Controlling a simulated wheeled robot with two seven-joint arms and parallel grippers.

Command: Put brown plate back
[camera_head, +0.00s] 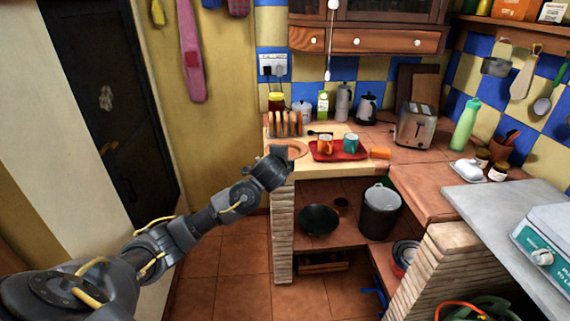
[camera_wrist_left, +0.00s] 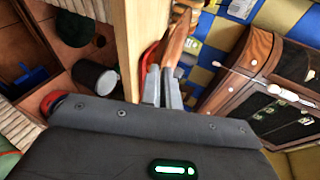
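The brown plate (camera_head: 296,149) is at the left end of the wooden counter, left of the red tray, and looks level in the head view. My left gripper (camera_head: 280,153) is at the plate's near-left edge. In the left wrist view the brown plate (camera_wrist_left: 178,42) shows edge-on, and the fingers of my left gripper (camera_wrist_left: 162,90) are close together with its rim between them. Whether the plate touches the counter is hard to tell. My right gripper is not in view.
A toast rack (camera_head: 285,124) stands just behind the plate. The red tray (camera_head: 350,155) with an orange mug (camera_head: 325,144) and a teal mug (camera_head: 351,142) is close on the right. A dark bowl (camera_head: 319,219) and a pot (camera_head: 380,211) sit on the shelf below.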

